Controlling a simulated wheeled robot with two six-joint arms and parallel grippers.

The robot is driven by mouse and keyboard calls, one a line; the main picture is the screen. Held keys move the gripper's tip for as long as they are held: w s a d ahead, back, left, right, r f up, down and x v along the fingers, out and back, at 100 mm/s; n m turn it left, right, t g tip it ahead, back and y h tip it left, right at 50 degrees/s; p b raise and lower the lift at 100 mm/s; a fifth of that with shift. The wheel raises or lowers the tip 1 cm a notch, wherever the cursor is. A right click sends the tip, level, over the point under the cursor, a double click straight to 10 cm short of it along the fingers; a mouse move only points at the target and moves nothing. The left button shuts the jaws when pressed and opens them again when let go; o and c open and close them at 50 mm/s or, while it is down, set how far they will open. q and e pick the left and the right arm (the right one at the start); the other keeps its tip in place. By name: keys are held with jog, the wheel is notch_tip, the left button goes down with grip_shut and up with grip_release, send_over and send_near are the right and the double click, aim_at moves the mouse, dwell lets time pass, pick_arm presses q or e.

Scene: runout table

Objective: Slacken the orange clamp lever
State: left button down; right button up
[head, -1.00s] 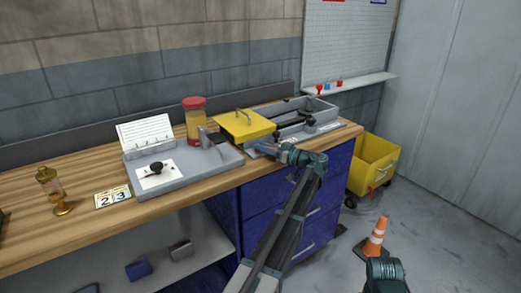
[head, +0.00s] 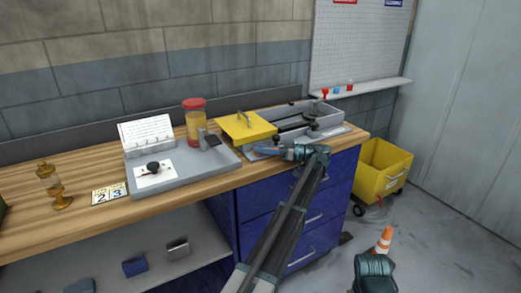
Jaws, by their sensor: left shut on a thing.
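My left gripper (head: 272,151) reaches in over the front edge of the workbench (head: 215,182). It is at the front of the grey fixture (head: 327,117), just below and right of the yellow cover (head: 246,127). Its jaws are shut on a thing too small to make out. I see no orange lever on the bench; the gripper and wrist hide that front part of the fixture.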

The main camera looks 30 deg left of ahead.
pick_arm(q)
jog(key=shift+w, duration=0.1)
jog(key=c, duration=0.8)
grip_release()
jog(key=shift+a, duration=0.1)
jog(key=v, duration=1.4)
jog(key=shift+f, duration=0.1)
